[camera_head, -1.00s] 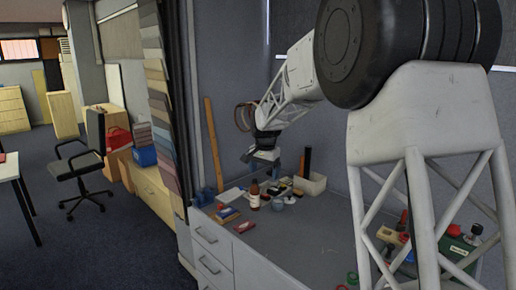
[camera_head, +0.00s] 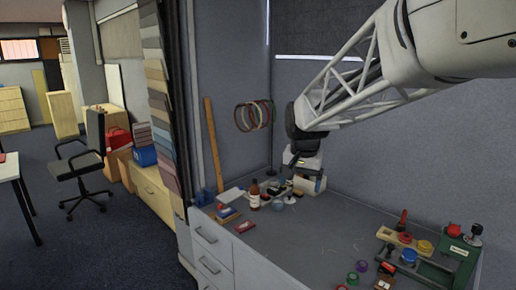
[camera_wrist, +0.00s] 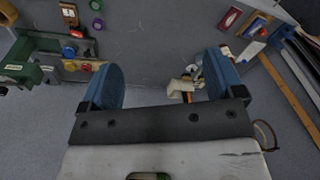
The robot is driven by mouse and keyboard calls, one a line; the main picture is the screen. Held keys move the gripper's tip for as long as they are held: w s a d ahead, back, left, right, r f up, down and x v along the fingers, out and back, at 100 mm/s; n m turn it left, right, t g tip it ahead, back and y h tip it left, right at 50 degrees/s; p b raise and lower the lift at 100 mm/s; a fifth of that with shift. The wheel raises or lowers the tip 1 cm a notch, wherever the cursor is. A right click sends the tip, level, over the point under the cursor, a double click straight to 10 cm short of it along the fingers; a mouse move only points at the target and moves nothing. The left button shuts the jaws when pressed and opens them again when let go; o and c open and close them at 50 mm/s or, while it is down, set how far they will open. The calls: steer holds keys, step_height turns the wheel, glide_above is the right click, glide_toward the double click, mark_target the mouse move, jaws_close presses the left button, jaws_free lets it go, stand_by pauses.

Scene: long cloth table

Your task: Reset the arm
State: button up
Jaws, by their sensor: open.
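My gripper (camera_wrist: 162,78) shows in the wrist view as two blue fingers spread wide apart, with nothing between them but the scene behind. In the head view, my arm reaches in from the upper right. Its end hangs over the back of the grey worktop (camera_head: 300,240), in front of the white box (camera_head: 311,185), and partly hides it. The fingertips are too small to make out in the head view.
A brown bottle (camera_head: 254,195), a red box (camera_head: 244,227) and small items stand at the worktop's back left. A green device (camera_head: 460,253), a wooden block (camera_head: 404,240) and coloured caps (camera_head: 362,266) are at right. Hoops (camera_head: 254,115) hang on the wall. The worktop's middle is clear.

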steer(key=s+d+f+n, duration=0.1)
steer(key=s+d+f, duration=0.1)
steer(key=s, duration=0.9)
steer(key=s+d+f+n, duration=0.1)
steer(key=s+d+f, duration=0.1)
steer(key=s, duration=0.9)
steer(key=s+d+f+n+t, duration=0.1)
steer(key=s+d+f, duration=0.1)
steer(key=s, duration=0.9)
steer(key=shift+d+f+n, duration=0.15)
steer(key=shift+d+n, duration=0.15)
steer(key=shift+d, duration=0.2)
